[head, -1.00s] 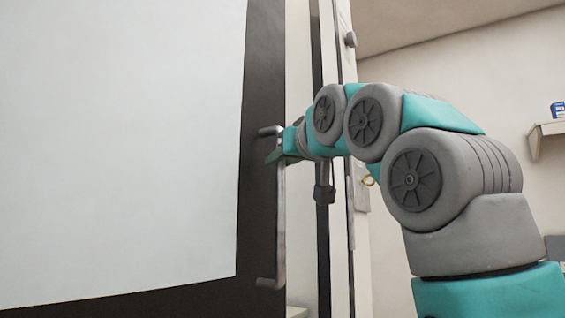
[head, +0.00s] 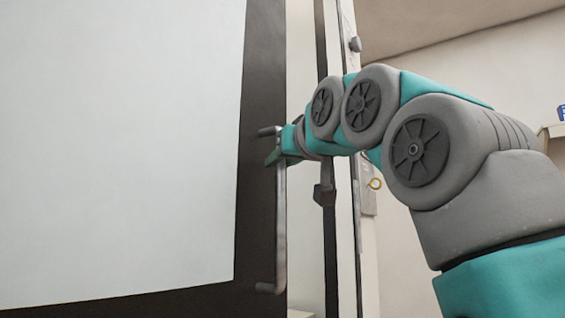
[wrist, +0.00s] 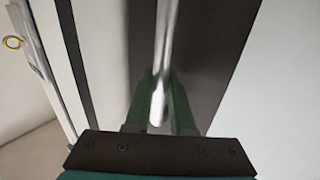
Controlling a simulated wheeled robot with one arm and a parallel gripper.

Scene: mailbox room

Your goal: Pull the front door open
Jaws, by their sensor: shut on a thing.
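The front door (head: 120,150) fills the left of the head view, a large pale panel in a dark frame. Its grey bar handle (head: 281,220) stands upright on the dark right edge of the door. A gap shows between the door's edge and the frame at right, so the door stands ajar. My gripper (head: 274,157) is shut on the upper part of the handle. In the wrist view the green fingers (wrist: 162,100) sit on both sides of the handle (wrist: 166,45). The finger contact is partly hidden in the head view.
A shelf (head: 551,131) with a blue item is on the wall at far right.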

